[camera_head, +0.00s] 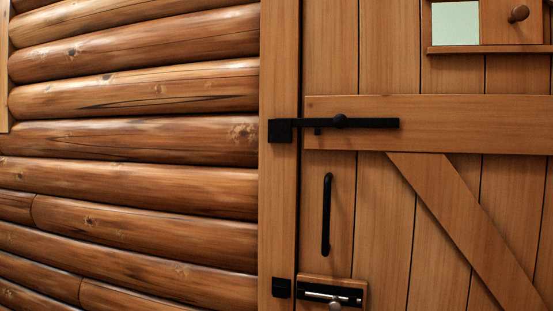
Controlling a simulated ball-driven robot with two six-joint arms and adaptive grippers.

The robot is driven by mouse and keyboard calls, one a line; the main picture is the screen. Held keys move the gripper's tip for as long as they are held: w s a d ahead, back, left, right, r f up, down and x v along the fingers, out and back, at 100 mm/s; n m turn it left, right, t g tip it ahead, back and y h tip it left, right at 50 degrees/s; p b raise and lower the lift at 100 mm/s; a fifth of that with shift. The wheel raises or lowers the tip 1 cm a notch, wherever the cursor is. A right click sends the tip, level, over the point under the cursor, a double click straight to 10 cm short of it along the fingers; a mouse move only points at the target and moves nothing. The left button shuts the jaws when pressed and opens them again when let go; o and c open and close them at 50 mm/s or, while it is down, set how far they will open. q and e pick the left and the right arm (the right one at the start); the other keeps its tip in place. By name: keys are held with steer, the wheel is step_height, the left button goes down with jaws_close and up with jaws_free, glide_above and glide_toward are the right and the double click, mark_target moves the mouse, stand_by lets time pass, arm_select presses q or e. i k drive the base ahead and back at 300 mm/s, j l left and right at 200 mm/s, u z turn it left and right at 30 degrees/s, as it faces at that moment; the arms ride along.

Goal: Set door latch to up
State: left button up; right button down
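The door latch (365,123) is a black horizontal bar with a round knob on the wooden door. It lies level across the gap between door and frame. Its left end meets a black bracket (280,130) on the door frame. A small black peg shows just under the bar. Neither of my grippers is in the camera_head view, so nothing of mine touches the latch.
A black vertical pull handle (327,214) is below the latch. A slide bolt (334,294) with a metal knob sits near the bottom. The log wall (130,190) fills the left.

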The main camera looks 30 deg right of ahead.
mark_target(340, 121)
steer(key=z, duration=1.3)
